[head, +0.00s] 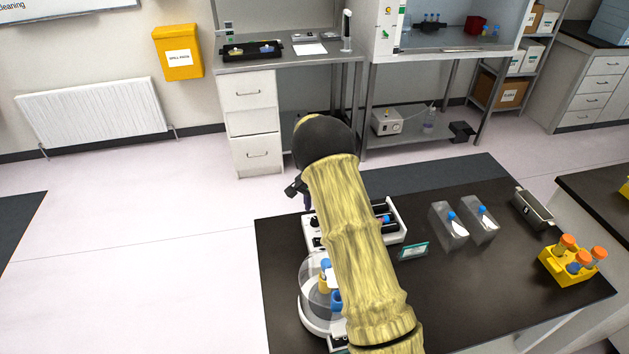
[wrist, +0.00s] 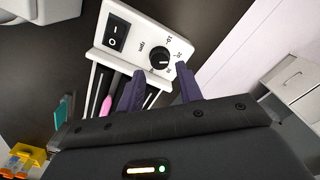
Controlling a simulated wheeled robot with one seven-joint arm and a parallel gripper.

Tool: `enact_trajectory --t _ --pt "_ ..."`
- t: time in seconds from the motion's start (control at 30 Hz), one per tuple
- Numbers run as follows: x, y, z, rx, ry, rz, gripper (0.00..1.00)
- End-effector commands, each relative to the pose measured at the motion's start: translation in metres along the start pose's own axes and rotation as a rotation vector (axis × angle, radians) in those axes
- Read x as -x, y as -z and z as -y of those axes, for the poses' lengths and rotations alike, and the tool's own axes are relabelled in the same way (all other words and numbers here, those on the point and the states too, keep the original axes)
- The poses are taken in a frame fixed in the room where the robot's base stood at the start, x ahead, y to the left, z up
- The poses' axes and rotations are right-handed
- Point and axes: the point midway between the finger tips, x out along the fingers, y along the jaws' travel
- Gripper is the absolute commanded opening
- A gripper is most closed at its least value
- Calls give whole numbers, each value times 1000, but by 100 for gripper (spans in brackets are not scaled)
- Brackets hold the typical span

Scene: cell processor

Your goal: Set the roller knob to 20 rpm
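The roller (head: 397,212) is a white device on the dark bench in the head view, partly hidden behind my arm. Its white front panel (wrist: 150,33) fills the upper middle of the wrist view. The round black roller knob (wrist: 160,58) has a pale pointer mark toward the right of the wrist picture. The knob appears just beyond and between the fingertips, with no clear contact. A black rocker switch (wrist: 116,32) sits beside it.
A round clear-lidded device (head: 314,318) stands in front of the roller under my arm. Clear boxes (head: 448,224), a small teal-edged display (head: 413,250) and a yellow tube rack (head: 572,268) stand to the right. The bench's front middle is bare.

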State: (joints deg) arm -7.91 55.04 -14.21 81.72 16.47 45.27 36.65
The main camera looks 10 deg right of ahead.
Motion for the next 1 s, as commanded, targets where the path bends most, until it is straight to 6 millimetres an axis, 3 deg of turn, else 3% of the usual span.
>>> enact_trajectory --t 0.6,1.0 --pt "119 0 1 1 3 -2 36" --pt "131 0 1 0 1 0 36"
